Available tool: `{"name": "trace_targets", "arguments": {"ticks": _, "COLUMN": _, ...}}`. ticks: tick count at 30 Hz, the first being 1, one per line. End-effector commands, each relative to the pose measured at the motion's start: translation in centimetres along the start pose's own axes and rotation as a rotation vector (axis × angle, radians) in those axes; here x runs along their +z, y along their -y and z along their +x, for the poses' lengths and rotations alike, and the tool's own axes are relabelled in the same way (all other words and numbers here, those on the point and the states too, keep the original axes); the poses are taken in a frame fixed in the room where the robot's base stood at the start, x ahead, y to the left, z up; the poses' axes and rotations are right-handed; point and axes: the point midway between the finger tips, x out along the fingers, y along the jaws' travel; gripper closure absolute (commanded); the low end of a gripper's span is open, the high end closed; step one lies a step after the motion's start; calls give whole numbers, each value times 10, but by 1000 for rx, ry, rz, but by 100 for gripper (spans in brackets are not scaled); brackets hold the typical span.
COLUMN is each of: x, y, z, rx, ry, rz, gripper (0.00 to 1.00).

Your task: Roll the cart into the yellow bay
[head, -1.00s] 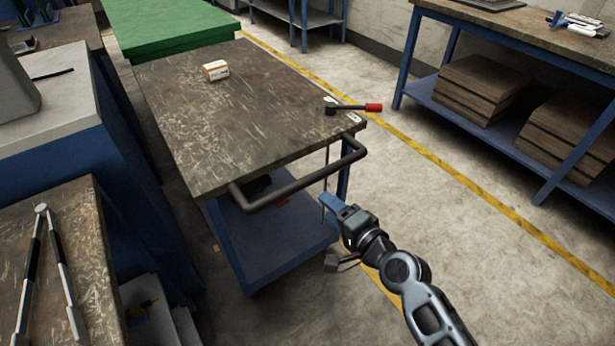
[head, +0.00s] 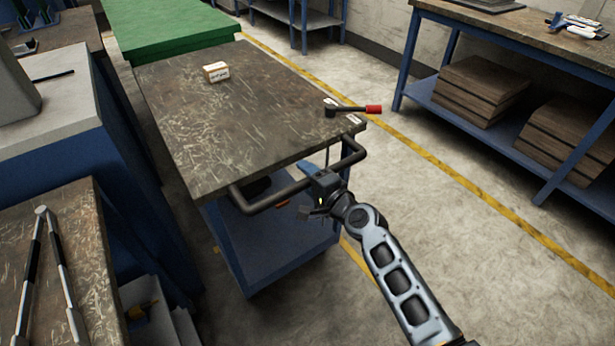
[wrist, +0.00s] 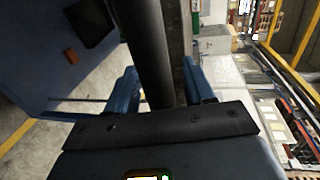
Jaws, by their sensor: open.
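The cart (head: 230,120) has a scratched dark top, a blue lower shelf (head: 262,245) and a black bar handle (head: 268,198) along its near end. My gripper (head: 309,172) is at the right part of this handle in the head view. In the wrist view, the dark handle (wrist: 145,45) runs between the two blue fingers of my open gripper (wrist: 165,85). I cannot tell whether a finger touches the bar. Yellow floor lines (head: 440,165) run along the right of the cart; which of them bound the bay is unclear.
A small box (head: 216,72) and a red-handled tool (head: 350,109) lie on the cart top. A green-topped surface (head: 170,28) stands just beyond the cart. Blue-sided benches crowd the left. A workbench with stacked boards (head: 480,88) stands at right. Floor between is clear.

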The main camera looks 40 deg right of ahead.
Motion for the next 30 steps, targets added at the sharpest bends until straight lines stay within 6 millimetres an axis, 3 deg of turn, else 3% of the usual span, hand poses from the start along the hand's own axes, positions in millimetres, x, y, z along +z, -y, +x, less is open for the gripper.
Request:
{"name": "trace_targets", "arguments": {"ticks": 7, "x": 0, "y": 0, "z": 0, "rx": 0, "ry": 0, "rz": 0, "gripper": 49}}
{"name": "trace_targets", "arguments": {"ticks": 23, "x": 0, "y": 0, "z": 0, "rx": 1, "ry": 0, "rz": 0, "gripper": 100}}
{"name": "trace_targets", "arguments": {"ticks": 30, "x": 0, "y": -1, "z": 0, "rx": 1, "ry": 0, "rz": 0, "gripper": 100}}
